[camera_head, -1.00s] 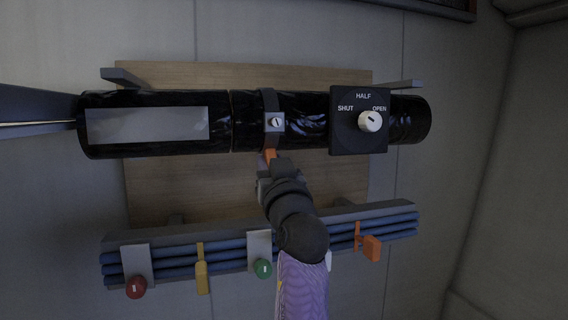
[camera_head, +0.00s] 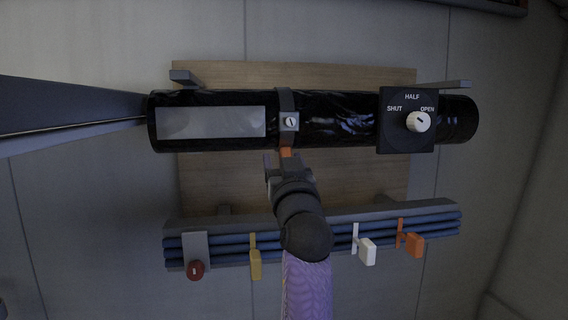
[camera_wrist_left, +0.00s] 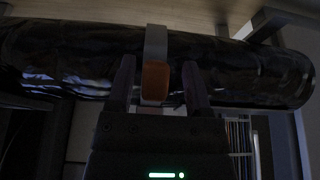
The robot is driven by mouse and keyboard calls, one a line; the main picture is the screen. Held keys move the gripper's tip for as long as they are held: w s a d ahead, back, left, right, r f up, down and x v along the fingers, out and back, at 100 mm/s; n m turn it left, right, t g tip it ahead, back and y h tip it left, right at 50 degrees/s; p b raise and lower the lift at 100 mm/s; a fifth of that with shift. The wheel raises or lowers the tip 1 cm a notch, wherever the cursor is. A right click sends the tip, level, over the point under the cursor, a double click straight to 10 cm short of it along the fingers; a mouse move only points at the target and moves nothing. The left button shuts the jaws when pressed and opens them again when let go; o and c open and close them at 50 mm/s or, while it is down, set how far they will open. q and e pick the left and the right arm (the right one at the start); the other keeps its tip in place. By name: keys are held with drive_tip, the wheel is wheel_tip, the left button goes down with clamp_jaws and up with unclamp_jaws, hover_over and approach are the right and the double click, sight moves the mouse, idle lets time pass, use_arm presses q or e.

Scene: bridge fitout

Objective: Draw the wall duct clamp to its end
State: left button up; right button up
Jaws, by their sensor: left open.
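The wall duct clamp (camera_head: 289,121) is a grey band around the black duct (camera_head: 340,132), with a screw block on its front and an orange tab (camera_head: 286,153) below. The clamp sits just right of the duct's grey label panel (camera_head: 210,122). My left gripper (camera_head: 284,162) comes up from below at the tab. In the left wrist view, the open fingers (camera_wrist_left: 159,88) stand either side of the orange tab (camera_wrist_left: 155,80), which is nearer the left finger. I cannot tell whether they touch. My right gripper is not in view.
A SHUT/HALF/OPEN dial box (camera_head: 406,138) sits on the duct to the right. Below, a blue cable bundle (camera_head: 330,232) carries a red knob (camera_head: 195,270) and yellow (camera_head: 255,263), white (camera_head: 367,251) and orange (camera_head: 413,244) clips. A wooden board (camera_head: 230,180) is behind.

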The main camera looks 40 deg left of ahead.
use_arm(q)
drive_tip(key=shift+d, duration=0.1)
drive_tip(key=b+v, duration=0.4)
drive_tip(key=v, duration=0.5)
drive_tip(key=shift+s+d, duration=0.25)
drive_tip(key=shift+s, duration=0.05)
drive_tip(key=shift+f, duration=0.1)
